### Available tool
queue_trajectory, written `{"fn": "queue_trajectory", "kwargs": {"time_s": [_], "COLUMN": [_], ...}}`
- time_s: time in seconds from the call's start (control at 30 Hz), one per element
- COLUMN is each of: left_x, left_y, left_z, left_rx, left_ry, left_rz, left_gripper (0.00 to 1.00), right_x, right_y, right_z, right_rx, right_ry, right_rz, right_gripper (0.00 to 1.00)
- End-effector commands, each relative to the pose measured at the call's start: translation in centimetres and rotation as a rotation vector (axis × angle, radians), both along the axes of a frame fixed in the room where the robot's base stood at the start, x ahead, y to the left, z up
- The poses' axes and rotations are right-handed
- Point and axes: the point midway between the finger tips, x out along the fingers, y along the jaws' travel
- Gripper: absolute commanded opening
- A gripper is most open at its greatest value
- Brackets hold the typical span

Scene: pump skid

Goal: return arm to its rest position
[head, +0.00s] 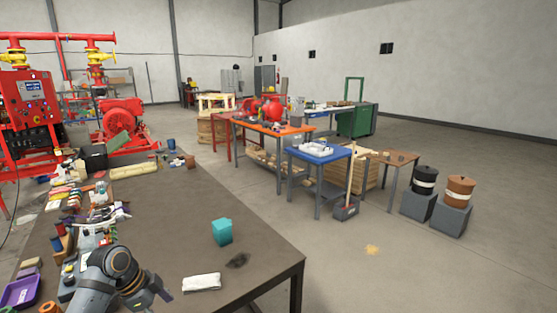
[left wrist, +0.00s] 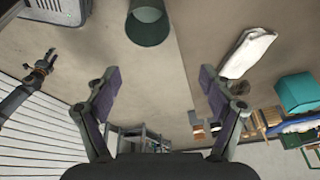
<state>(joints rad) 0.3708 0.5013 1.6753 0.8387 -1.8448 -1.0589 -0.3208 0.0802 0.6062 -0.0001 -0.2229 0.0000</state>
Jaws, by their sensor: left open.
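My left arm comes in at the bottom left of the head view, low over the near part of the dark table (head: 165,225). Its gripper (head: 155,292) is to the left of a folded white cloth (head: 202,282) and apart from it. In the left wrist view the two fingers of this gripper (left wrist: 160,92) stand wide apart with nothing between them. The white cloth (left wrist: 248,54) lies beyond the right finger. Another gripper (left wrist: 42,70), seemingly my right one, shows small at the left of that view; its jaws are too small to judge.
A teal block (head: 222,231) stands on the table near a dark stain. Bottles and tools crowd the table's left side, with a purple tray (head: 20,291). The table's right part is mostly clear. A dark green cylinder (left wrist: 148,24) shows at the top of the wrist view.

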Motion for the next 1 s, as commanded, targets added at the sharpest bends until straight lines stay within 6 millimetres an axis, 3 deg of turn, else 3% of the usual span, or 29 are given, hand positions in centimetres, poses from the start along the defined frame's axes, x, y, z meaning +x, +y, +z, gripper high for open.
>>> {"fn": "queue_trajectory", "kwargs": {"time_s": [0.1, 0.23, 0.37, 0.5, 0.67, 1.0], "left_x": [-1.7, -3.9, -6.7, -10.0, -13.7, -20.0], "left_y": [-1.2, -2.6, -3.9, -5.1, -5.8, -5.5], "left_z": [-2.4, -4.9, -7.2, -8.8, -9.6, -8.5], "left_rx": [0.023, 0.048, 0.071, 0.083, 0.083, 0.065], "left_ry": [0.024, 0.043, 0.054, 0.055, 0.042, 0.001], "left_rz": [0.078, 0.193, 0.333, 0.502, 0.701, 1.089], "left_gripper": [0.82, 0.82, 0.82, 0.82, 0.82, 0.82], "right_x": [2.8, 4.6, 4.6, 2.6, 1.1, 2.9], "right_y": [0.0, 0.1, 0.1, 0.1, 0.1, 0.1], "right_z": [0.2, 0.4, 0.4, 0.2, 0.1, 0.2], "right_rx": [0.001, 0.001, 0.001, 0.001, 0.0, 0.001], "right_ry": [-0.043, -0.07, -0.069, -0.039, -0.015, -0.044], "right_rz": [0.001, 0.002, 0.002, 0.001, 0.0, 0.001], "right_gripper": [0.4, 0.4, 0.4, 0.4, 0.4, 0.4]}}
